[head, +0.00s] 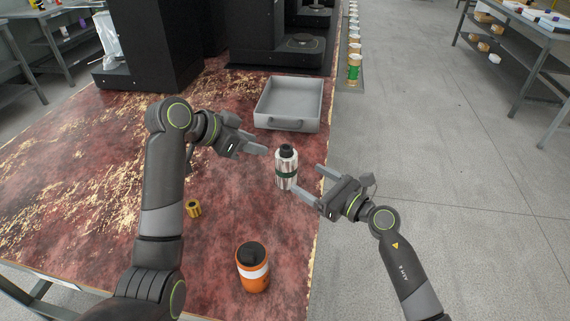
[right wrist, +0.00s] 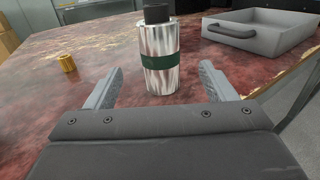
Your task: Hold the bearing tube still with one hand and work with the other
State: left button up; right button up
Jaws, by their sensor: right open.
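A silver tube (head: 286,173) with a dark green band and a black cap stands upright on the table. It fills the middle of the right wrist view (right wrist: 159,79), framed by the fingers. My right gripper (head: 310,180) is open, just to the right of the silver tube, with its fingers pointing at it and not closed on it. My left gripper (head: 262,150) is to the left of the tube, with a finger pointing towards it and a small gap between. Its other finger is not clear, so its opening cannot be told.
An orange bottle (head: 253,278) with a black cap stands near the front edge. A small yellow ringed part (head: 194,209) lies left of the tube. A grey tray (head: 287,126) with a handle sits behind it. Black machines (head: 277,40) stand at the back. The table's right edge is close.

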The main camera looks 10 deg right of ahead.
aim_at(281, 162)
jog(key=x, duration=1)
jog(key=shift+w+a, duration=0.25)
jog(key=c, duration=1.1)
